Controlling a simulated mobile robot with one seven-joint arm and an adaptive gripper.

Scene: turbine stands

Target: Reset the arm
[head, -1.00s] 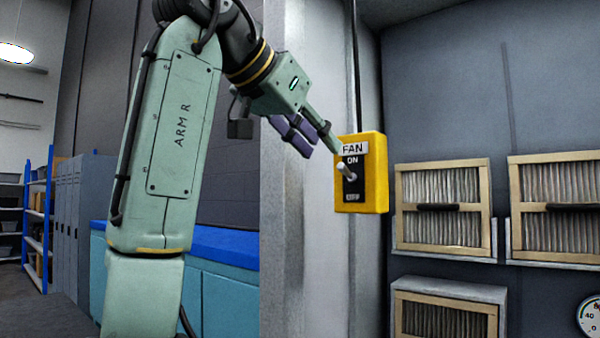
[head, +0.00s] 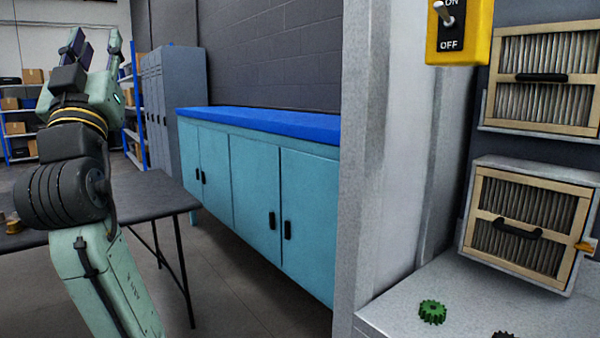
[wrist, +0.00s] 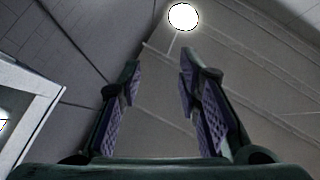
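My arm stands folded upright at the left of the head view. My gripper (head: 94,48) points up there, with its two fingers apart and nothing between them. The wrist view also shows my gripper (wrist: 158,78) open and empty, facing the ceiling and a round lamp (wrist: 183,17). The yellow fan switch box (head: 484,35) is at the top right of the head view, far from my gripper. Its lever (head: 443,13) tilts up toward ON. The top of the box is cut off by the frame.
A dark table (head: 160,195) stands behind my arm at the left. Teal cabinets (head: 255,185) with a blue top (head: 260,122) line the wall. A grey pillar (head: 375,150) stands left of the switch. Framed filters (head: 525,215) and a green gear (head: 432,312) are at the right.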

